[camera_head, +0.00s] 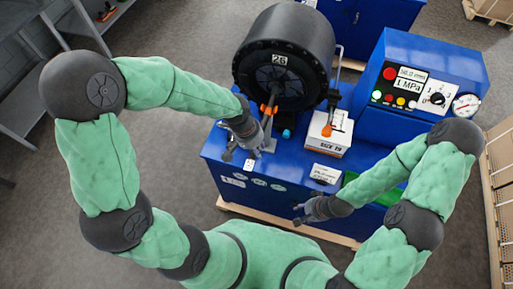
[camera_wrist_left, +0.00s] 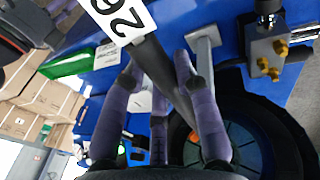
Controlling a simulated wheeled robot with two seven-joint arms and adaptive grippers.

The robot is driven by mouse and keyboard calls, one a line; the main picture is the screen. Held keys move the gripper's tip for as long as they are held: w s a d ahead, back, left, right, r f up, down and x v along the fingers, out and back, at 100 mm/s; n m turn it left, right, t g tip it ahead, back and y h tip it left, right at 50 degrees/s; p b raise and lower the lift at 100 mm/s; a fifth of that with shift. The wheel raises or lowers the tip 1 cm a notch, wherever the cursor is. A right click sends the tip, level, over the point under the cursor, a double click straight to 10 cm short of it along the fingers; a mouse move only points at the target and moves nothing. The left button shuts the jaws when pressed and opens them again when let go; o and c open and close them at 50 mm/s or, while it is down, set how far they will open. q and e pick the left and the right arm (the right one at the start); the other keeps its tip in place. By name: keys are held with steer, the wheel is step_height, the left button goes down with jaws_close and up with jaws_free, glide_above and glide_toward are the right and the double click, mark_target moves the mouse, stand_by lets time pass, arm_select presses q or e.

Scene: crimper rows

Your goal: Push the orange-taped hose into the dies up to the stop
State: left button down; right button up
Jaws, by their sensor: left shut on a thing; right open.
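The crimper head (camera_head: 284,45) is a large black drum with a round die opening (camera_head: 278,88) facing my left arm. The orange tape (camera_head: 268,109) shows just in front of the dies, at the tips of my left gripper (camera_head: 262,128). In the left wrist view, my purple-padded left gripper (camera_wrist_left: 165,85) is shut on a dark hose (camera_wrist_left: 165,70) running between its fingers. A bit of orange (camera_wrist_left: 193,137) shows by the dark dies (camera_wrist_left: 222,135). Fingers hide how deep the hose end sits. My right gripper (camera_head: 300,213) is open and empty by the bench's front edge.
A blue control panel (camera_head: 415,85) stands at right. A white "26" tag (camera_wrist_left: 117,15) and a brass-fitted block (camera_wrist_left: 268,55) show in the wrist view.

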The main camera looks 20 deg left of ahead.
mark_target(264, 127)
arm_select(q)
steer(key=shift+w+d, duration=0.15)
steer(key=shift+w, duration=3.8)
steer(key=shift+r, duration=0.1)
steer(key=shift+w+r+p, duration=0.15)
steer(key=shift+r+p, duration=0.7)
steer(key=shift+p, duration=0.15)
steer(key=c, duration=0.9)
jaws_free()
steer(key=shift+f, duration=0.1)
steer(key=o, duration=0.9)
